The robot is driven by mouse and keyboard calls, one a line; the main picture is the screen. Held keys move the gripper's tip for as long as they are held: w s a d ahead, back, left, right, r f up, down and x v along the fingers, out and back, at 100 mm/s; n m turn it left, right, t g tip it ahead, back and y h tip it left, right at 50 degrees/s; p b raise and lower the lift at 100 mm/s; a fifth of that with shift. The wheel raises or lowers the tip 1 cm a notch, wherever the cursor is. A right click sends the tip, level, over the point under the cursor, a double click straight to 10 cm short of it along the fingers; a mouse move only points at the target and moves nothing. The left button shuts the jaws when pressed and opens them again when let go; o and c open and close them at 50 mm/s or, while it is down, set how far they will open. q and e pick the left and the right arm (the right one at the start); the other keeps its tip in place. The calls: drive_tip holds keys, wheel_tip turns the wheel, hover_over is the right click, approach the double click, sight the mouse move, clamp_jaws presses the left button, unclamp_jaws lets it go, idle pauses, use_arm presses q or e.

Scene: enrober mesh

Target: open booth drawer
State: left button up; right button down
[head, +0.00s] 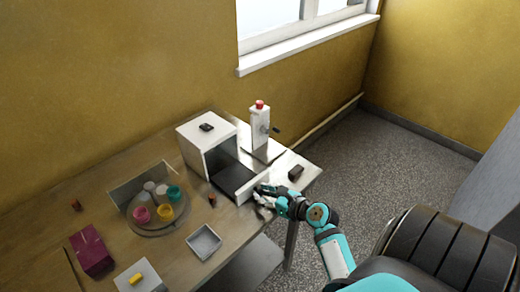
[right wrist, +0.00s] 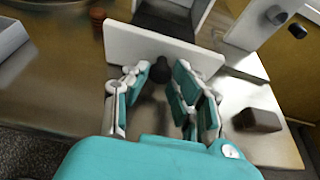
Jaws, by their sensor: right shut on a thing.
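The white booth (head: 195,150) stands on the table near the wall, with a small dark block on its top. Its drawer, with a dark inner floor (head: 231,177), sticks out of the booth's open front toward my right gripper (head: 264,198). In the right wrist view, the drawer's white front panel (right wrist: 125,42) stands upright just ahead of the fingers. My right gripper (right wrist: 169,76) is shut on the dark round knob (right wrist: 160,73) of that panel. The gripper partly hides the panel in the head view. My left gripper is in neither view.
A white dispenser with a red top (head: 260,127) stands right of the booth. A dark block (head: 296,173) lies near the table's right end. A round tray (head: 148,228) with several cups, an empty square tray (head: 204,242) and a magenta box (head: 91,250) are to the left.

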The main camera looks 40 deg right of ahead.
drive_tip(key=c, duration=1.1)
unclamp_jaws()
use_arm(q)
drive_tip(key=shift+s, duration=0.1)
use_arm(e)
drive_tip(key=v, duration=1.2)
drive_tip(key=shift+f, duration=0.2)
